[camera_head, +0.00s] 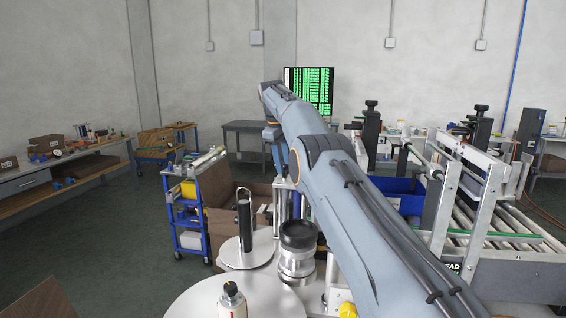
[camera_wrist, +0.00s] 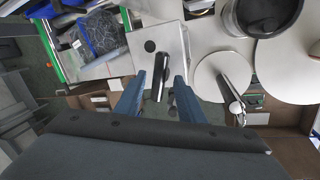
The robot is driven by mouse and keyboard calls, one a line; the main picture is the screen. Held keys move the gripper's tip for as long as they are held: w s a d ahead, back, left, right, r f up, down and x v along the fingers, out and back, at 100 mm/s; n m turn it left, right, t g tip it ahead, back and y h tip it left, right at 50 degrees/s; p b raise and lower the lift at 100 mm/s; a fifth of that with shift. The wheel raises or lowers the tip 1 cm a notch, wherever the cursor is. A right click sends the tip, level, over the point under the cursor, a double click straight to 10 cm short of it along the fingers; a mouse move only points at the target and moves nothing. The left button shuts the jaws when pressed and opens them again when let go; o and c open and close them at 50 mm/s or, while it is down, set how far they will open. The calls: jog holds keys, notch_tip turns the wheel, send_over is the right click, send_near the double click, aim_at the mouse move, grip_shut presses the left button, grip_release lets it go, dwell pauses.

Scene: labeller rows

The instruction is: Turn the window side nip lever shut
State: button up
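In the wrist view my gripper (camera_wrist: 159,77) points down with its two blue fingers apart. A short dark and shiny bar (camera_wrist: 160,84), which looks like a lever, lies between the fingers with a gap on each side. It stands off a pale plate (camera_wrist: 172,38) with a black round spot. A second lever-like rod with a pale ball end (camera_wrist: 236,107) lies to the right, over the edge of a round disc. I cannot tell from any label which is the window side nip lever. In the head view my arm hides most of this area.
In the head view, a round plate with a black spindle (camera_head: 245,222) and a dark-topped metal cylinder (camera_head: 297,250) stand close left of my arm. A roller conveyor (camera_head: 500,228) is at right. A blue cart (camera_head: 190,205) stands left; open floor lies beyond it.

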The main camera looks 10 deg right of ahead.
jog(key=shift+s+a+r, duration=0.1)
jog(key=shift+r, duration=0.35)
jog(key=shift+s+a+r+b, duration=0.1)
jog(key=shift+b, duration=0.25)
jog(key=shift+s+a+b, duration=0.15)
jog(key=shift+a+b, duration=0.2)
jog(key=shift+b, duration=0.55)
jog(key=shift+s+a+b, duration=0.3)
jog(key=shift+s+b, duration=0.1)
jog(key=shift+b, duration=0.5)
jog(key=s+a+b, duration=0.5)
jog(key=s+a, duration=0.1)
jog(key=s, duration=0.1)
jog(key=shift+s+a, duration=0.3)
